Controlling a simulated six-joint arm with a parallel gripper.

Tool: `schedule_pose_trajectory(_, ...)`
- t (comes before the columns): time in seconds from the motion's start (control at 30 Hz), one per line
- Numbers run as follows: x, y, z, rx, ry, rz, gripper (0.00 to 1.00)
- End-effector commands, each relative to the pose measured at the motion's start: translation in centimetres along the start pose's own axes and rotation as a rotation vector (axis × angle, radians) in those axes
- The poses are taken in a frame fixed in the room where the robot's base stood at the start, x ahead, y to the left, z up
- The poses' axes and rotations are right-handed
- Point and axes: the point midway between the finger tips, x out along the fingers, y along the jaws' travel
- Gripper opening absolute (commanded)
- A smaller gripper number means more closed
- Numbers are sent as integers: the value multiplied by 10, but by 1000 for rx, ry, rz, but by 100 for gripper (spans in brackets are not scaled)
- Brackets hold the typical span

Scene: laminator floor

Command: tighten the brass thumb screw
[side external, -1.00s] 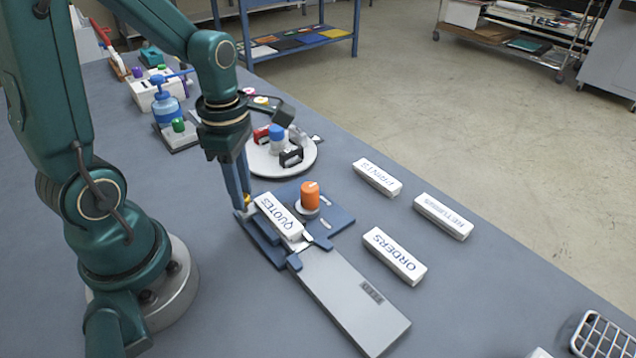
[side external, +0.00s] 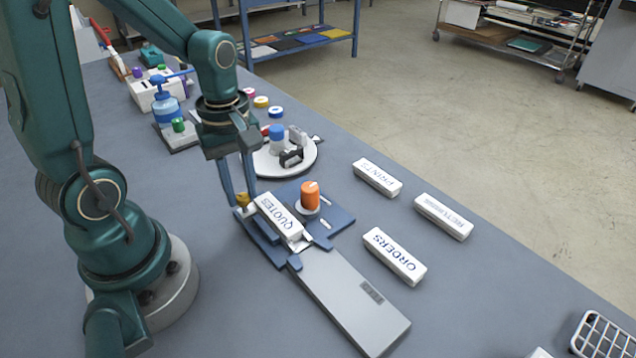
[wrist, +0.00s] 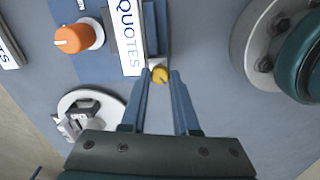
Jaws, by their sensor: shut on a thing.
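In the wrist view the screw's round yellow head (wrist: 160,75) sits between my two fingertips, at the end of the QUOTES block (wrist: 130,35). My gripper (side external: 240,194) points down over the screw and is shut on its head, one finger on each side. The screw's shaft is hidden, so I cannot tell how deep it sits.
An orange knob (side external: 310,195) stands on the fixture, and a long grey plate (side external: 350,300) extends from it. PRINTS (side external: 377,177), RETURNS (side external: 443,216) and ORDERS (side external: 394,256) blocks lie to the right.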

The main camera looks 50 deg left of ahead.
Motion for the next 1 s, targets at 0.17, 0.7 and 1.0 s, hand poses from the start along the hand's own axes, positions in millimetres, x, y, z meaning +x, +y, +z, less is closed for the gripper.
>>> schedule_pose_trajectory(0.17, 0, 0, 0, 168, 0, -1, 0)
schedule_pose_trajectory(0.7, 0, 0, 0, 558, 0, -1, 0)
schedule_pose_trajectory(1.0, 0, 0, 0, 632, 0, -1, 0)
